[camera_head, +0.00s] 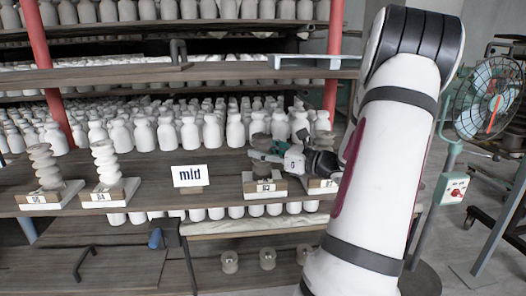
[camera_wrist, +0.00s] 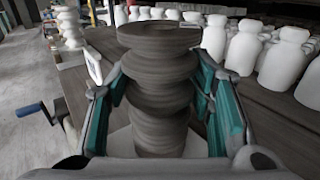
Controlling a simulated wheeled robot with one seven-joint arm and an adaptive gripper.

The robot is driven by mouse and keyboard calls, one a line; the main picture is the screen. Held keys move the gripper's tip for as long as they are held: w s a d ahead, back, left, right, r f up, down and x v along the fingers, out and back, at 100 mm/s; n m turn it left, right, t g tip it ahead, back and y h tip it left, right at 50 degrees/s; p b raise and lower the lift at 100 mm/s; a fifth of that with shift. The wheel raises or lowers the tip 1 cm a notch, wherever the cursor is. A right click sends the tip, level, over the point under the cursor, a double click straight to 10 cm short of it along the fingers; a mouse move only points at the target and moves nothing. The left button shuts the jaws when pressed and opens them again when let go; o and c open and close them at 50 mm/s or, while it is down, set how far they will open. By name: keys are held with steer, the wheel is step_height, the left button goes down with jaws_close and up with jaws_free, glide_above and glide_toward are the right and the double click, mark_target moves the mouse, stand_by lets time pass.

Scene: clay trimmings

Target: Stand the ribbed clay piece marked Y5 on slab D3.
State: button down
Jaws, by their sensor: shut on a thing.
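A dark brown ribbed clay piece (camera_wrist: 160,85) stands upright between the teal pads of my gripper (camera_wrist: 162,112), which is shut on it. No Y5 mark can be read on it. In the head view, my gripper (camera_head: 272,160) holds the piece (camera_head: 261,143) over a pale slab (camera_head: 265,187) whose small label seems to end in 2. My gripper and the small scale hide whether the piece touches that slab. No slab clearly reads D3; the white "mid" sign (camera_head: 189,176) stands in the middle of the row.
Two paler ribbed pieces (camera_head: 45,167) (camera_head: 105,162) stand on slabs to the left. Another slab (camera_head: 322,186) is just right of my gripper. Many white bottles (camera_head: 210,132) crowd the shelf behind. A shelf (camera_head: 240,73) runs overhead. Bare board shows around the sign.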

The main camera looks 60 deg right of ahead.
steer(key=c, duration=0.8)
jaws_free()
steer(key=shift+o, duration=0.2)
steer(key=shift+r, duration=0.15)
steer(key=s+p, duration=0.1)
steer(key=s, duration=1.1)
steer(key=shift+d+p, duration=0.3)
steer(key=shift+p, duration=0.05)
steer(key=w+a+r+n+g+y, duration=0.1)
steer(key=w+a+n+g+y, duration=0.3)
steer(key=a, duration=0.5)
steer(key=w+a+n+g+y, duration=0.25)
steer(key=a+n, duration=0.25)
steer(key=a, duration=0.5)
steer(key=w+a+r+n+g+y, duration=0.1)
steer(key=w+a+n+g+y, duration=0.25)
steer(key=a, duration=0.55)
steer(key=s+a+f+n+g+h, duration=0.2)
steer(key=s+a+n+g+h, duration=0.55)
steer(key=s+a+n, duration=0.65)
steer(key=s+n+h, duration=0.1)
steer(key=n, duration=0.2)
steer(key=s+n+h, duration=0.1)
steer(key=s+n, duration=0.1)
steer(key=n, duration=0.1)
steer(key=s+n+t+h, duration=0.1)
steer(key=n, duration=0.2)
steer(key=shift+s+h, duration=0.2)
steer(key=shift+h, duration=0.05)
